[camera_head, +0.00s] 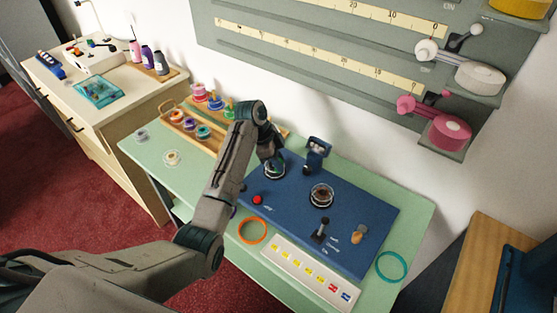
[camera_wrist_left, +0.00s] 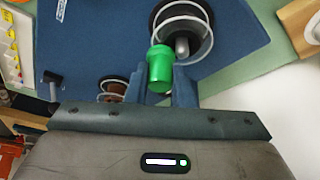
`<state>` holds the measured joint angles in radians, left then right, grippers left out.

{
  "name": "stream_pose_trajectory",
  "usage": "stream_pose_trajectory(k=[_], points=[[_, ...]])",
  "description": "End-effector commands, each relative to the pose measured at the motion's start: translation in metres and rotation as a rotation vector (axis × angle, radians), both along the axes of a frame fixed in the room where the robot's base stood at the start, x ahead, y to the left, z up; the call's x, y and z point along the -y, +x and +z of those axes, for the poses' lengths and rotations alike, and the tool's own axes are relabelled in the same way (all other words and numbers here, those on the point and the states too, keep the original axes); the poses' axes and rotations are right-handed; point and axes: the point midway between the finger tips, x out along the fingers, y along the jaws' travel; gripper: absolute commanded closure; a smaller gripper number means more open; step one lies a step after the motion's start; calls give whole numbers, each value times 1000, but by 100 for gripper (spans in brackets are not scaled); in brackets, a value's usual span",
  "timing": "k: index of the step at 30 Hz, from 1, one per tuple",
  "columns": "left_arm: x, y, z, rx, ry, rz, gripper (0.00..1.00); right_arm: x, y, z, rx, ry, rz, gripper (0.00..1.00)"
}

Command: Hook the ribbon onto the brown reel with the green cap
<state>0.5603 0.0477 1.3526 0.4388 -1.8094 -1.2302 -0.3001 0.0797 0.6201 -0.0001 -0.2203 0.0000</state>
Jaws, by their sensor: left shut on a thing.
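My left gripper (camera_head: 273,158) is over the back left of the blue board (camera_head: 375,215). In the left wrist view its fingers (camera_wrist_left: 172,88) are shut on a green cap (camera_wrist_left: 159,68). The cap is next to a grey spindle on a dark-centred holder with a clear rim (camera_wrist_left: 183,22); I cannot tell whether they touch. A brown reel (camera_head: 321,194) with clear flanges lies on the board to the right; it also shows in the left wrist view (camera_wrist_left: 112,87). I cannot make out a ribbon end. My right gripper is not in view.
A dark blue upright device (camera_head: 317,152) stands just right of the gripper. A red button (camera_head: 257,199) and a black lever (camera_head: 320,229) are on the board. A wooden rack (camera_head: 181,132) of coloured spools stands left. An orange ring (camera_head: 252,231) and a teal ring (camera_head: 391,266) lie near the board.

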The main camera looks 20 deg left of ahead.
Motion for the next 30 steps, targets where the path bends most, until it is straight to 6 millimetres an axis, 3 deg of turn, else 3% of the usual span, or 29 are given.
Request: stream_pose_trajectory(k=[30], points=[[0, 0, -3, -2, 0, -1, 100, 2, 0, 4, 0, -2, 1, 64]])
